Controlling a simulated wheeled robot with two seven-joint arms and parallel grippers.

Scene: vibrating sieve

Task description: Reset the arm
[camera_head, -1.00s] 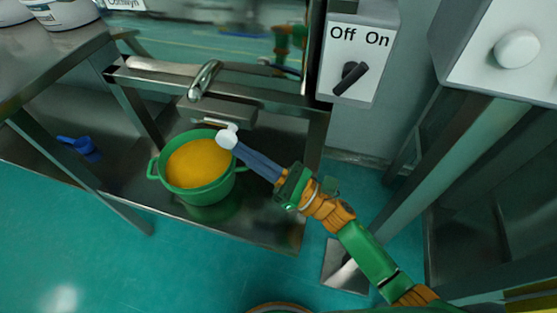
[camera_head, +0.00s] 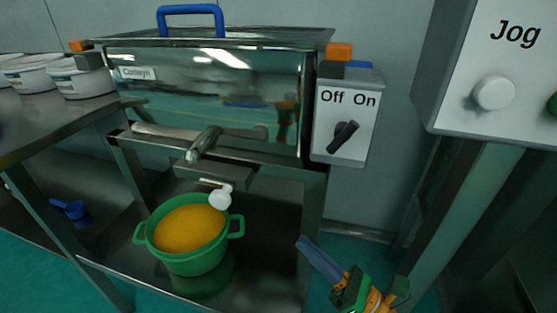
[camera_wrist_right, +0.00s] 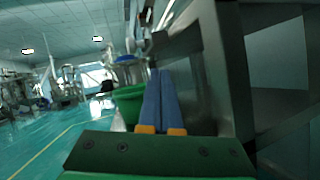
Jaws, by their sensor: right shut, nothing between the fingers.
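My right gripper (camera_head: 303,241) is at the lower right of the head view, in front of the sieve stand's right leg. Its blue fingers are together and hold nothing. In the right wrist view the fingers (camera_wrist_right: 159,78) also lie side by side, with the green pot (camera_wrist_right: 128,101) partly hidden behind them. In the head view the green pot (camera_head: 198,262), full of orange-yellow material, stands on the lower shelf to the left of the gripper, apart from it. A white knob (camera_head: 220,198) shows above the pot's rim. My left gripper is not in view.
The sieve machine (camera_head: 215,80) has a blue handle on top and a switch box (camera_head: 345,121) on its right. A white Jog box (camera_head: 470,66) is at far right. White tubs (camera_head: 82,77) stand on the left table. A blue scoop (camera_head: 70,208) lies on the left shelf.

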